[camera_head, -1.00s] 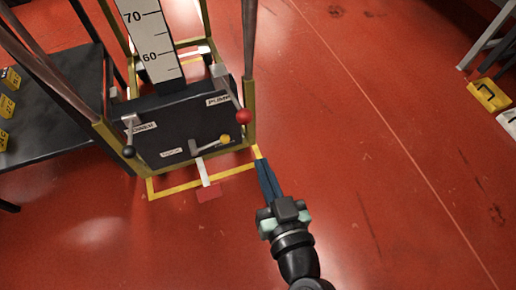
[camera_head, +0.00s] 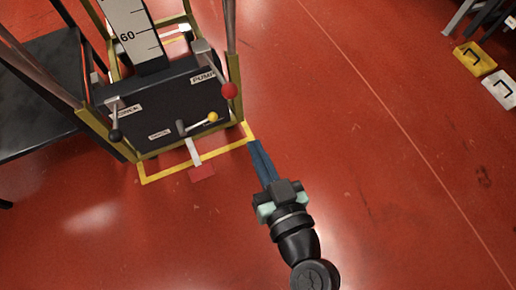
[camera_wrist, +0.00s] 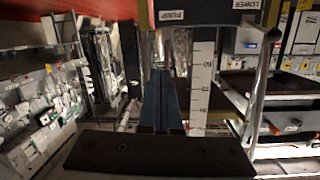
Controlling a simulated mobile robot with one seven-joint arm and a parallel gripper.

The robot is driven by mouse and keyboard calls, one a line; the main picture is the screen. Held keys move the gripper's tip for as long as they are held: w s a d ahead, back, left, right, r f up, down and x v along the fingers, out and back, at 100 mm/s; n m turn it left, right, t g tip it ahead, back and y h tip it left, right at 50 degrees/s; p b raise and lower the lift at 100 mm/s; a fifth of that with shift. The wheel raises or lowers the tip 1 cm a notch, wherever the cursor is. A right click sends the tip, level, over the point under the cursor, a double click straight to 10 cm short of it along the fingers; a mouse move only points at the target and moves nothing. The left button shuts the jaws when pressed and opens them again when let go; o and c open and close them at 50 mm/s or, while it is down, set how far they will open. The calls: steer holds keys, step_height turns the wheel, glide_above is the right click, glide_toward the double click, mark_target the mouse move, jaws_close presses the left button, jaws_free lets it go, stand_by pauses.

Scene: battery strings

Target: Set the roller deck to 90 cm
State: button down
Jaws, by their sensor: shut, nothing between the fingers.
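The lift's black control box (camera_head: 165,105) stands in a yellow frame at the upper left of the head view. A lever with a red knob (camera_head: 229,91) sits beside the PUMP label. A lever with a black knob (camera_head: 115,136) is at the left, and a yellow-knobbed lever (camera_head: 212,117) is at the lower middle. A white height scale (camera_head: 133,28) shows 60; it also shows in the wrist view (camera_wrist: 201,80). A red pedal (camera_head: 202,173) is at the base. The roller deck is not clearly seen. My gripper (camera_head: 262,158) is shut and empty, right of the pedal, apart from the levers.
A dark table (camera_head: 40,95) stands left of the lift. Yellow tape (camera_head: 160,177) edges the lift's front on the red floor. The floor right of my gripper is clear.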

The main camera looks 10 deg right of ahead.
steer(key=m+g+p, duration=0.4)
steer(key=m+p, duration=1.3)
steer(key=p, duration=0.4)
glide_toward(227, 96)
steer(key=a+x, duration=0.1)
steer(key=x, duration=0.5)
step_height(227, 96, up, 2)
steer(key=m+g+p, duration=0.1)
steer(key=m+p, duration=0.2)
steer(key=p, duration=0.1)
steer(key=shift+r+m+y+p, duration=0.1)
steer(key=shift+m+y+p, duration=0.25)
steer(key=shift+m+y, duration=0.05)
steer(key=d+r+m+g+p, duration=0.1)
steer(key=m+p, duration=0.2)
steer(key=d+r+m+g+p, duration=0.1)
steer(key=m+p, duration=0.2)
steer(key=p, duration=0.1)
steer(key=s+d+r+m+g+h+p, duration=0.1)
steer(key=d+m+g+p, duration=0.1)
steer(key=m+p, duration=0.2)
steer(key=shift+r, duration=0.4)
steer(key=shift+w+f, duration=0.1)
